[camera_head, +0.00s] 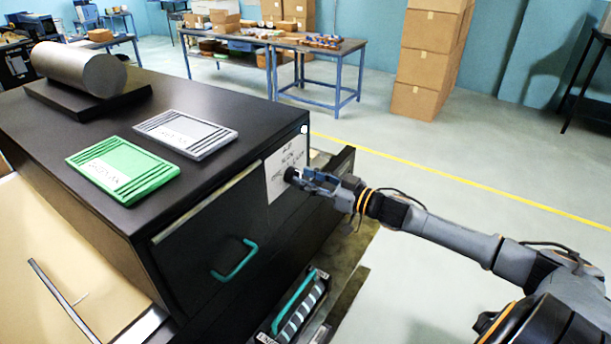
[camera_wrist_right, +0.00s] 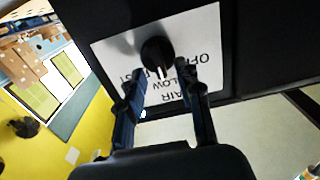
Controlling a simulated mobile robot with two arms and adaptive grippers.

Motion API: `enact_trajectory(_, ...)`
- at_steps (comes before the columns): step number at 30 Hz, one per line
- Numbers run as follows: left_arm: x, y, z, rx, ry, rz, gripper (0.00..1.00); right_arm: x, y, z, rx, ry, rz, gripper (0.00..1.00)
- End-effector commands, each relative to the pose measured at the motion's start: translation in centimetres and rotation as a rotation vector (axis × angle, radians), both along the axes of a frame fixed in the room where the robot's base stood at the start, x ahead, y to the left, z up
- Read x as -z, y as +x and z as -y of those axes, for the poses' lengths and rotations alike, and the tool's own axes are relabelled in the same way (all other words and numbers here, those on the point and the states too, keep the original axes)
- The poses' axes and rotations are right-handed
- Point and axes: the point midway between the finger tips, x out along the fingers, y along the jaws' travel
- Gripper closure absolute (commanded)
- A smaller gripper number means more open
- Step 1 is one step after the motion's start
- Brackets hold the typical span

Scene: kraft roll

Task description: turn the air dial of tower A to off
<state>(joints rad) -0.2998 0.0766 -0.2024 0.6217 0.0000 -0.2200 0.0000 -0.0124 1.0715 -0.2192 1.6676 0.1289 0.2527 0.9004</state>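The air dial (camera_wrist_right: 156,51) is a round black knob on a white label plate (camera_wrist_right: 119,47). The plate reads upside down in the right wrist view, with "AIR", "LOW" and "OFF" legible. A white pointer mark on the knob points down in that view, toward the "LOW" side. In the head view the plate (camera_head: 279,182) is on the upper right of the black cabinet's front. My right gripper (camera_head: 300,178) is at the dial, fingers apart, one fingertip on each side of the knob. I cannot tell whether they touch it. My left gripper is not in view.
The black cabinet (camera_head: 80,155) carries a green tray (camera_head: 122,170), a grey tray (camera_head: 185,132) and a metal roll (camera_head: 85,70). A rack with a teal bar (camera_head: 294,302) stands low in front. Open floor lies right.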

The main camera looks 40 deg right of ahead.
Motion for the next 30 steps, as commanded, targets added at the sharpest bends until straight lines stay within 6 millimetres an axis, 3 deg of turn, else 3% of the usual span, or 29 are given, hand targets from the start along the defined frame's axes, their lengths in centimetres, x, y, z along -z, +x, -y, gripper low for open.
enact_trajectory(14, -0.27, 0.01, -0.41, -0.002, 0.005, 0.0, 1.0, 0.02, 0.97, -0.46, -0.001, 0.0, -0.001, 0.65)
enact_trajectory(20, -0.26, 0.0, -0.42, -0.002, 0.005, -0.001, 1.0, -0.01, 0.96, -0.46, -0.001, 0.0, 0.0, 1.0)
enact_trajectory(30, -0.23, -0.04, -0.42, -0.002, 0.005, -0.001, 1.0, -0.02, 0.95, -0.49, -0.002, -0.016, 0.006, 1.0)
